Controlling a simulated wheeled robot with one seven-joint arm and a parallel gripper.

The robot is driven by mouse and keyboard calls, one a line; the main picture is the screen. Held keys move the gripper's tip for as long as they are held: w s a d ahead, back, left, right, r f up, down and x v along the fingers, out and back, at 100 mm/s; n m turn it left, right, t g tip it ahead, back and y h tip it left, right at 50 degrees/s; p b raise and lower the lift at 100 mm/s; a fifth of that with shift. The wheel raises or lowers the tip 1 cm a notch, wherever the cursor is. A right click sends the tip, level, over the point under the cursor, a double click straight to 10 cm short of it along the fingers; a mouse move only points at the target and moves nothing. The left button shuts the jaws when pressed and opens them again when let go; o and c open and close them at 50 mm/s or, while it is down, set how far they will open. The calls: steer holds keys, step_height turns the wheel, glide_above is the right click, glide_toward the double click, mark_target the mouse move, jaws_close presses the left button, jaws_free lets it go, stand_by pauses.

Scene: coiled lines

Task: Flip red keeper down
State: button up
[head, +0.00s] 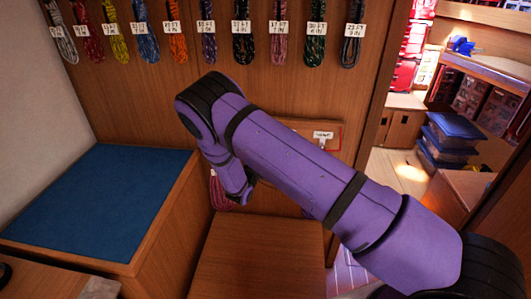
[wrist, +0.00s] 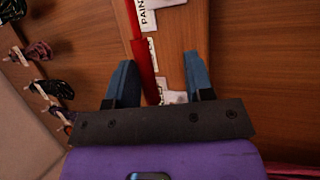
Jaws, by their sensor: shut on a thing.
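The red keeper (wrist: 143,55) is a long, narrow red bar in the wrist view. It runs from the top edge down between the blue fingers of my gripper (wrist: 160,62). My gripper is shut on it, though the bar looks closer to the left finger. White labels, one with part of the word "PAIN", lie along its right side. In the head view, a red-edged piece with a white label (head: 323,136) shows on the wooden panel behind my arm. My fingers and the rest of that piece are hidden there by my purple arm.
Several labelled coils of line (head: 242,35) hang in a row along the top of the wooden panel (head: 290,90). A blue-topped bench (head: 95,200) stands at left, a wooden box top (head: 258,255) below my arm. Blue-lidded bins (head: 450,130) stand at right.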

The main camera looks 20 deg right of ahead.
steer(key=v, duration=1)
steer(key=shift+s+a, duration=0.25)
steer(key=shift+a, duration=0.05)
steer(key=shift+f, duration=0.15)
steer(key=s+d+r+m+g+y, duration=0.1)
steer(key=s+d+r+m+g, duration=0.3)
steer(key=r, duration=0.5)
steer(key=s+d+r+m+g+y, duration=0.1)
steer(key=s+d+r+g, duration=0.2)
steer(key=d+r+g, duration=0.45)
steer(key=s+d+r+m+g+y, duration=0.1)
steer(key=s+d+r+m+g, duration=0.25)
steer(key=r, duration=0.55)
steer(key=s+r+t+y, duration=0.1)
steer(key=s+r+y, duration=0.3)
steer(key=s, duration=0.4)
steer(key=s+r+n+t+y, duration=0.1)
steer(key=s+r+y, duration=0.3)
steer(key=s, duration=0.5)
steer(key=s+d+r+t+y, duration=0.1)
steer(key=s+r+t+y, duration=0.2)
steer(key=s+r, duration=0.4)
steer(key=shift+s+y, duration=0.8)
steer(key=shift+s, duration=0.3)
